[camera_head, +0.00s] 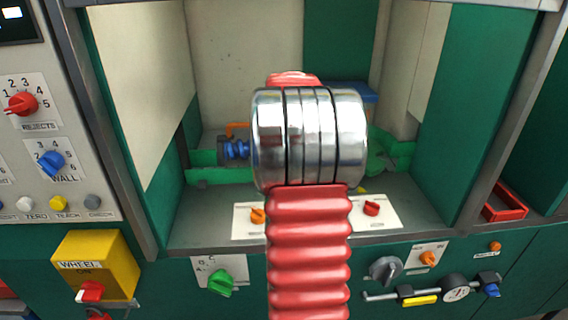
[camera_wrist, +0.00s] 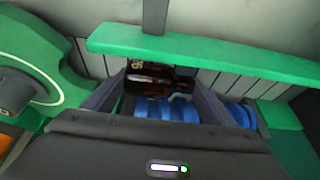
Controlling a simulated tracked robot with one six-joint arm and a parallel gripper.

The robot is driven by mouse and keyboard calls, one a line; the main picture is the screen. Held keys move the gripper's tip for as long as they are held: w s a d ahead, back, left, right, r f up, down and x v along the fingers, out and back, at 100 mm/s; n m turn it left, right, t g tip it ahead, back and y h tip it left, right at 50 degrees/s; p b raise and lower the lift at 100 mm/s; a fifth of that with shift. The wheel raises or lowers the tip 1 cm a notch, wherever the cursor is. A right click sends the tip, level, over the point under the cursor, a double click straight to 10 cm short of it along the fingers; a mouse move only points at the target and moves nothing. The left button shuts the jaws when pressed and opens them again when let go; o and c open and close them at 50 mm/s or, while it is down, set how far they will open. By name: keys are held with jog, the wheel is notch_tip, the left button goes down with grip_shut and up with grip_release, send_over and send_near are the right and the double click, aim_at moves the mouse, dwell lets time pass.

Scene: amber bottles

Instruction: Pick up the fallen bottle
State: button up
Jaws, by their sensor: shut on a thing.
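In the wrist view a dark brown bottle (camera_wrist: 150,80) with pale lettering lies on its side between the two fingers of my gripper (camera_wrist: 160,78). My gripper is shut on it. A green rail (camera_wrist: 210,55) runs just beyond the bottle. In the head view my red ribbed arm with its metal joint covers the middle of the picture, so the bottle and my fingers are hidden there.
Blue ribbed rollers (camera_wrist: 167,111) lie close by the bottle, and a green curved part (camera_wrist: 45,70) stands at the left. In the head view, grey posts and green panels (camera_head: 500,110) flank the recess. A red tray (camera_head: 505,203) sits at the right.

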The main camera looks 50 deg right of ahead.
jog(key=shift+r, duration=0.1)
notch_tip(320, 180, up, 10)
jog(key=shift+f, duration=0.1)
dwell(0.5)
